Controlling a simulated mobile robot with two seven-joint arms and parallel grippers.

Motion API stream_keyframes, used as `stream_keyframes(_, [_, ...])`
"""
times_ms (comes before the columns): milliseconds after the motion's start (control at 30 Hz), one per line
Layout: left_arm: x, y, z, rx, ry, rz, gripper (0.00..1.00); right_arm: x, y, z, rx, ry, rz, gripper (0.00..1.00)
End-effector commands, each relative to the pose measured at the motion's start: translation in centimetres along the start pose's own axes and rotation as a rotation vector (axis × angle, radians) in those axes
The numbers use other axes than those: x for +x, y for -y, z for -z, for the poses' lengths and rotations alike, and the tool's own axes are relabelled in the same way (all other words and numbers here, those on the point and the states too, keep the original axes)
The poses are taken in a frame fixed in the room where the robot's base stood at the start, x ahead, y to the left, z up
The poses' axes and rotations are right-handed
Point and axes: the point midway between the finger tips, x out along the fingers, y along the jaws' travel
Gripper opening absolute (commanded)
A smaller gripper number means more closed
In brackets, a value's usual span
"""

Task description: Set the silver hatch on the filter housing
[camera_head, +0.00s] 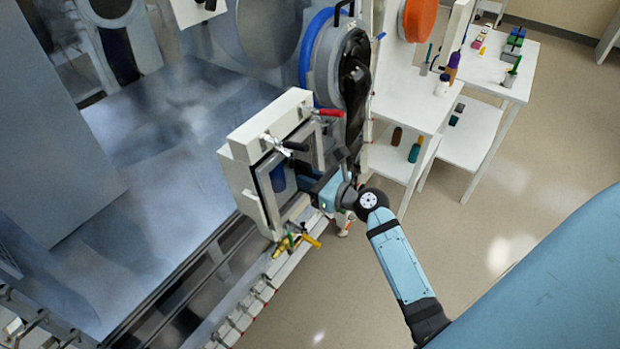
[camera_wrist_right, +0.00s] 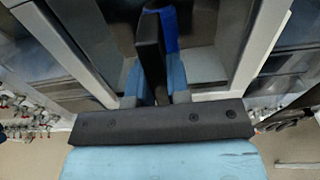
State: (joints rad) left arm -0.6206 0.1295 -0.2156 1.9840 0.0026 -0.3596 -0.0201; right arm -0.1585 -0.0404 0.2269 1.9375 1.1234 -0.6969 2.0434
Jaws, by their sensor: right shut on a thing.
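The filter housing (camera_head: 240,150) is a white box frame with toggle clamps at its opening. A red-handled clamp (camera_head: 327,112) and a black-handled clamp (camera_head: 293,146) sit at the top, a yellow-handled clamp (camera_head: 311,241) at the bottom. The silver hatch (camera_head: 265,187) is a grey-framed panel at the housing's open face; I cannot tell whether it touches the housing. My right gripper (camera_head: 311,184) is shut on the hatch's dark handle. In the right wrist view the blue fingers (camera_wrist_right: 155,82) stand either side of the dark handle (camera_wrist_right: 151,50), before the hatch's panel (camera_wrist_right: 205,65). My left gripper is out of view.
A round port with a blue ring (camera_head: 314,50) and black glove stands behind the housing. White shelves (camera_head: 408,95) with bottles and a table (camera_head: 490,75) stand at the back right. A rail (camera_head: 190,285) runs below the housing. The floor right is clear.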

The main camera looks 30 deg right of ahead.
Motion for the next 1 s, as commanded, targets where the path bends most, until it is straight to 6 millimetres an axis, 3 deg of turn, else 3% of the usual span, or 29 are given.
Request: stream_keyframes(1000, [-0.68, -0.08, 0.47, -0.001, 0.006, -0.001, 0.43, 0.8, 0.02, -0.25, 0.0, 0.002, 0.001, 0.0])
